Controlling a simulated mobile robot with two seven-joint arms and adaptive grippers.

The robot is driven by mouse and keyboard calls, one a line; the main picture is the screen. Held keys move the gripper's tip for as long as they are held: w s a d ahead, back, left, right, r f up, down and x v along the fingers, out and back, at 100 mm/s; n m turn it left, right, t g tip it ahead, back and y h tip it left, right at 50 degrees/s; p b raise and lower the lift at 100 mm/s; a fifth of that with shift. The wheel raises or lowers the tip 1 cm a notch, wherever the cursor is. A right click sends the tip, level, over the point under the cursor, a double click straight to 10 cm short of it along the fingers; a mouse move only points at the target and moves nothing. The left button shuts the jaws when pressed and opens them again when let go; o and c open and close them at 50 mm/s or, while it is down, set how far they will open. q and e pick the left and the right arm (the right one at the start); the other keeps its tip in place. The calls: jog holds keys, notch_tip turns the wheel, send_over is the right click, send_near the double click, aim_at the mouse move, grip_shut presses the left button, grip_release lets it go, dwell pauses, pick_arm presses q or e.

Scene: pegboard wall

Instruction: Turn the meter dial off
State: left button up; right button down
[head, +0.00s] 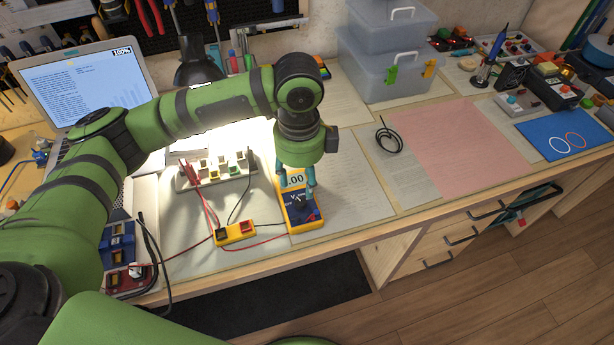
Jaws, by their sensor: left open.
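The yellow and blue meter (314,222) lies on the workbench near its front edge, below my left arm. Its display (294,180) shows digits ending in ".00", partly covered by my gripper. The dark dial (304,203) sits on the meter's lower face, and its pointer setting is too small to read. My left gripper (307,192) points down over the meter, with its teal fingers apart around or just above the dial. I cannot tell whether they touch it. My right gripper is not in view.
Red and black leads run from a small yellow box (235,233) left of the meter. A white terminal strip (215,170) stands behind. A laptop (80,85) is at back left, stacked clear bins (385,50) at the back. The pink mat (455,145) is bare.

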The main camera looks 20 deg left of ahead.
aim_at(300, 201)
pick_arm(q)
jog(key=f, duration=0.3)
jog(key=s+f, duration=0.1)
jog(key=f, duration=0.1)
jog(key=shift+w+f, duration=0.2)
jog(key=shift+f, duration=0.55)
jog(key=c, duration=1)
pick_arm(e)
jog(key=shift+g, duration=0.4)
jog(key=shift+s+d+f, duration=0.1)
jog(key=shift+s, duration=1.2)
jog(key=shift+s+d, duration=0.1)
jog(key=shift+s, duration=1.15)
